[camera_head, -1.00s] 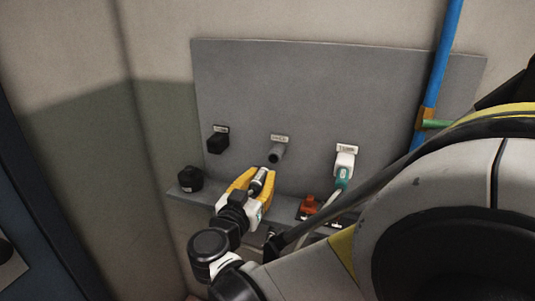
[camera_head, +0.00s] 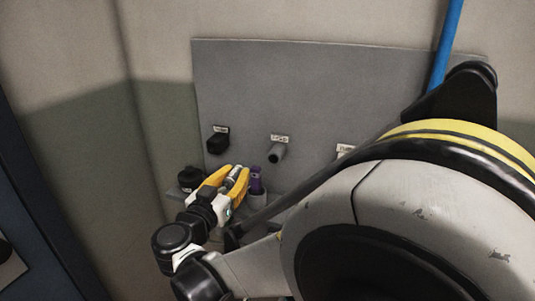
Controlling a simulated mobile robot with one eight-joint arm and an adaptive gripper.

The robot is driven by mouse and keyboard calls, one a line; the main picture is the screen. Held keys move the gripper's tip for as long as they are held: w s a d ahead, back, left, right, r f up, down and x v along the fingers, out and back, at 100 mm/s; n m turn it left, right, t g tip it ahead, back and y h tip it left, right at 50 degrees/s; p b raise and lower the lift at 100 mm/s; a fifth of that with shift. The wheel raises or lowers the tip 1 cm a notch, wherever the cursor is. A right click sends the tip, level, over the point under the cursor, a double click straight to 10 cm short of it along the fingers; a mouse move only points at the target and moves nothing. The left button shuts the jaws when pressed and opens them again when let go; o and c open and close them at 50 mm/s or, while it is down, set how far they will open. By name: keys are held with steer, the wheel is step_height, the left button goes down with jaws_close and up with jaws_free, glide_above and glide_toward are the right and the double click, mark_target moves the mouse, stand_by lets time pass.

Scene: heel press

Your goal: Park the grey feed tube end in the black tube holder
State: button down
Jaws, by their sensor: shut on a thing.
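My gripper (camera_head: 238,176), with yellow fingers, is shut on a small grey cylindrical piece, the feed tube end (camera_head: 233,177). It is in front of the grey panel, below and slightly right of a black block-shaped holder (camera_head: 217,142) with a small label above it. The gripper and the holder are apart. A grey round stub (camera_head: 277,152) with its own label sticks out of the panel to the right; the held piece is clear of it. The rest of the tube cannot be made out.
A black round container (camera_head: 189,179) stands on the shelf left of the gripper. A purple item (camera_head: 256,181) stands in a pale cup (camera_head: 259,199) close to its right. My arm covers the panel's right side. The upper panel (camera_head: 300,85) is bare.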

glide_toward(215, 146)
steer(key=shift+v, duration=0.9)
steer(key=shift+w+d+r, duration=0.1)
stand_by(0.4)
steer(key=shift+x, duration=2.4)
steer(key=shift+x, duration=1.45)
steer(key=c, duration=1.2)
jaws_free()
